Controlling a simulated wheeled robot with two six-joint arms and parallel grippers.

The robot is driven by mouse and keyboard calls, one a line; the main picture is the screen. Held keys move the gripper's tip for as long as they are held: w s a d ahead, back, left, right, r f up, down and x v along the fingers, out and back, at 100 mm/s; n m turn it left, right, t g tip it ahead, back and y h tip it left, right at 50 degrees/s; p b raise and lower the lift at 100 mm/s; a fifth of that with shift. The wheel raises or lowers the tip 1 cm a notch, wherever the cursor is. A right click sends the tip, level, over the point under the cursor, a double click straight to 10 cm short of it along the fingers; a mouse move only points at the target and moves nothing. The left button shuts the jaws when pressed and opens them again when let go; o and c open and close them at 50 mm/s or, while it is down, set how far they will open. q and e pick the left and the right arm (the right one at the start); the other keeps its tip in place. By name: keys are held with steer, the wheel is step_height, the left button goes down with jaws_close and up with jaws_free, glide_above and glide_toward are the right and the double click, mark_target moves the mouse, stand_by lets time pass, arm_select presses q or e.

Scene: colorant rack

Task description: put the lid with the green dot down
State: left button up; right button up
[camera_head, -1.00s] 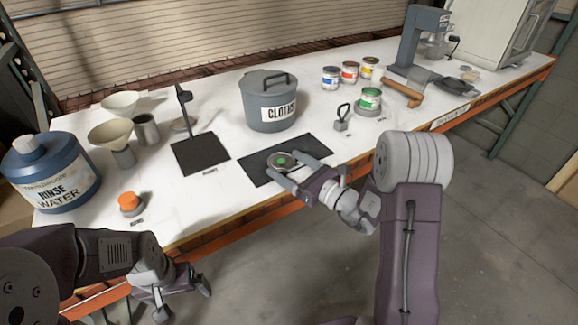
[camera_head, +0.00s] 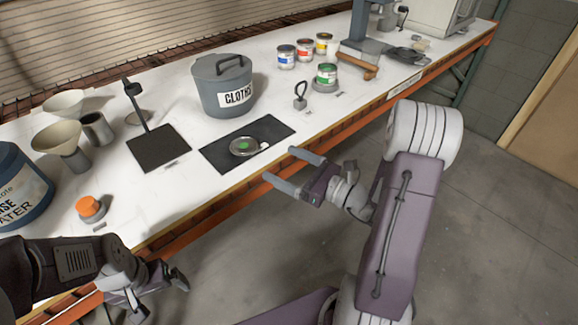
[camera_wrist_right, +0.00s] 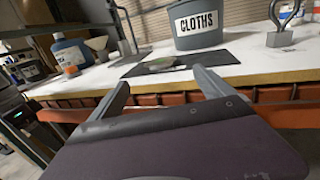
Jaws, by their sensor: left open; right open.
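The lid with the green dot (camera_head: 243,146) lies flat on the dark mat (camera_head: 272,130) near the table's front edge. It also shows in the right wrist view (camera_wrist_right: 160,64), beyond the fingers. My right gripper (camera_head: 294,167) is open and empty, off the table's front edge and apart from the lid. Its two fingers (camera_wrist_right: 165,85) are spread in the right wrist view. My left gripper (camera_head: 160,292) is open and empty at the lower left, in front of the table. A can with a green label (camera_head: 325,76) stands further back on the table.
A grey bin marked CLOTHS (camera_head: 222,90) stands behind the mat. A small weight with a loop handle (camera_head: 299,100) stands to its right. More cans (camera_head: 304,50) stand behind. A dark square pad (camera_head: 158,150), an orange button (camera_head: 90,207) and funnels (camera_head: 60,138) are at left.

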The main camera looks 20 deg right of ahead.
steer(key=s+a+f+n+g+y, duration=0.3)
steer(key=s+a+f+n+g, duration=0.2)
steer(key=s+a+n+g, duration=0.5)
steer(key=s+f+n+g+h, duration=0.65)
steer(key=s+n, duration=0.25)
steer(key=s, duration=0.2)
steer(key=w+d+f+n+t+h, duration=0.2)
steer(key=w+d+n+t+h, duration=0.1)
steer(key=w+d+n+h, duration=0.55)
step_height(320, 180, up, 13)
steer(key=s+n+y+p, duration=0.1)
steer(key=s+p, duration=0.1)
steer(key=p, duration=1)
steer(key=shift+f+y, duration=0.15)
steer(key=shift+y, duration=0.25)
